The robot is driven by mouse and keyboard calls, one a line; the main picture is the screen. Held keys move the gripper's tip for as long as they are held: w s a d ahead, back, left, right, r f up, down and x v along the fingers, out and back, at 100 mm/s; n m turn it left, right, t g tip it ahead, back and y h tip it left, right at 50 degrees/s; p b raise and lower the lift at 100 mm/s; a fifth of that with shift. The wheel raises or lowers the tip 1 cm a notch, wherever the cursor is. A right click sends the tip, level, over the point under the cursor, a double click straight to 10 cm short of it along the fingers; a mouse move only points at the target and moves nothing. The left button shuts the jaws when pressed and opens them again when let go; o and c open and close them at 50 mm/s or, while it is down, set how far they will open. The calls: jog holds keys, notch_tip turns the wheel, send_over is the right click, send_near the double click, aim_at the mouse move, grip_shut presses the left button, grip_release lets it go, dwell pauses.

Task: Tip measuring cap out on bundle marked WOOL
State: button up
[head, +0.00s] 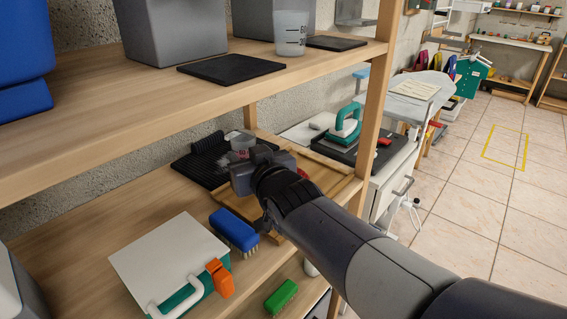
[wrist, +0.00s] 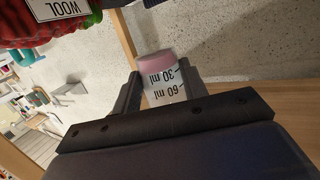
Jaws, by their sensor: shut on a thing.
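My gripper (head: 247,152) is shut on the measuring cap (head: 242,142), above the middle shelf. In the wrist view the cap (wrist: 160,88) stands between the two fingers (wrist: 161,82). It is clear, with 30 ml and 60 ml marks that read upside down in the picture, and pink at its far end. The WOOL card (wrist: 62,9) shows at the top left of the wrist view, against a red bundle (wrist: 20,37) that is cut off by the frame. The cap is apart from the bundle.
A wooden tray (head: 333,183) and a ribbed black mat (head: 190,170) lie near my gripper. A blue brush (head: 234,230) and a white-lidded box (head: 165,256) are nearer. A shelf post (head: 382,95) stands to the right. Another measuring cup (head: 291,33) stands on the upper shelf.

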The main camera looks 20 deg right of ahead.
jog(key=shift+d+r+p, duration=0.15)
jog(key=shift+p, duration=0.75)
jog(key=d+f+m+p, duration=0.1)
jog(key=m+p, duration=0.1)
jog(key=p, duration=0.2)
jog(key=w+d+f+m+y+p, duration=0.1)
jog(key=d+m+p, duration=0.1)
jog(key=p, duration=0.2)
jog(key=d+f+m+g+y+p, duration=0.1)
jog(key=m+p, duration=0.1)
jog(key=p, duration=0.2)
jog(key=shift+w+d+f+m, duration=0.2)
jog(key=shift+w+d+m, duration=0.1)
jog(key=shift+m, duration=0.1)
jog(key=shift+d+r+m+p, duration=0.2)
jog(key=shift+m+p, duration=0.2)
jog(key=shift+p, duration=0.3)
jog(key=shift+r+m+y+p, duration=0.35)
jog(key=shift+m+y+p, duration=0.15)
jog(key=shift+m+p, duration=0.35)
jog(key=shift+f+m+p, duration=0.35)
jog(key=shift+f+m, duration=0.1)
jog(key=shift+m, duration=0.1)
jog(key=shift+w+d+r+m+y+p, duration=0.15)
jog(key=shift+r+m+y+p, duration=0.15)
jog(key=shift+m+p, duration=0.4)
jog(key=shift+d+r+m+y+p, duration=0.1)
jog(key=shift+r+m+y+p, duration=0.2)
jog(key=shift+m+p, duration=0.35)
dwell(2.0)
